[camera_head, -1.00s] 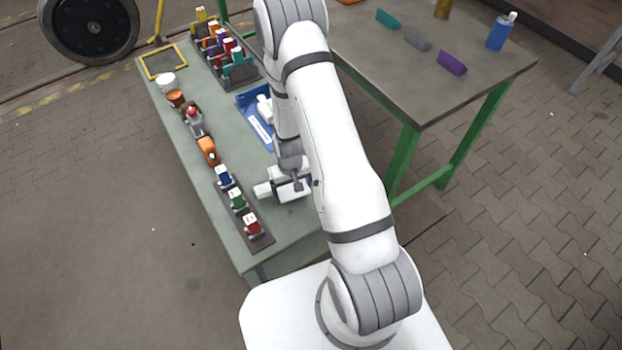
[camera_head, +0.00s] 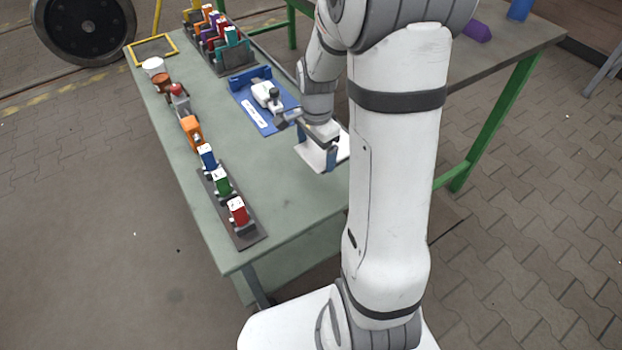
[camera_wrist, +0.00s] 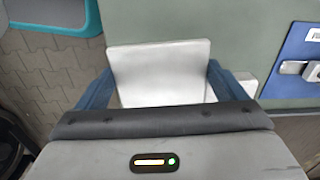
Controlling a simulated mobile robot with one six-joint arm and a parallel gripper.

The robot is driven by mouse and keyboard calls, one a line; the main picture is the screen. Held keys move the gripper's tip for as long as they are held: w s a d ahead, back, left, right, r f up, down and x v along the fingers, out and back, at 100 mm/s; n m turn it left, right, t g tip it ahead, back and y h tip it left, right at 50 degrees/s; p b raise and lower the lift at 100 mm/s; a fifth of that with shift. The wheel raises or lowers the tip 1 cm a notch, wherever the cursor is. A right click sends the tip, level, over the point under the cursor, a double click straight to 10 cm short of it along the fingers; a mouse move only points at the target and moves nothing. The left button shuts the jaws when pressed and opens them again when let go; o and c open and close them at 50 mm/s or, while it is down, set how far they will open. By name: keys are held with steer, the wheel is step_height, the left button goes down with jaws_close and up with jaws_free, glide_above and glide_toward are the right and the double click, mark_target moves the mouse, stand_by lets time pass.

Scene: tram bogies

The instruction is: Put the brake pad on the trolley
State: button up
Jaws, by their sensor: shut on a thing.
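My gripper (camera_head: 317,152) is low over the right side of the grey-green bench top. In the wrist view its two blue fingers (camera_wrist: 160,82) flank a flat white plate-like piece (camera_wrist: 160,65) and are shut on it. The white piece (camera_head: 312,154) also shows in the head view, partly hidden by my arm. I cannot tell whether it touches the bench. No label tells me whether this piece is the brake pad. I cannot make out for certain which thing is the trolley.
A blue tray (camera_head: 245,100) with a white-and-dark item lies behind my gripper. Red, green and blue blocks stand in a dark rack (camera_head: 250,237) along the bench's left side. Coloured items fill a rack farther back. A green-legged table (camera_head: 540,38) is at right; paved floor is open.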

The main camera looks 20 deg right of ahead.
steer(key=shift+s+d+m, duration=0.15)
steer(key=shift+m, duration=0.15)
steer(key=shift+s+f+b, duration=0.15)
steer(key=shift+f+b, duration=0.2)
steer(key=shift+f, duration=0.05)
steer(key=shift+f+b, duration=1.35)
steer(key=shift+f, duration=3.05)
steer(key=shift+f, duration=0.1)
steer(key=o, duration=1)
steer(key=shift+f, duration=0.1)
steer(key=shift+o, duration=0.2)
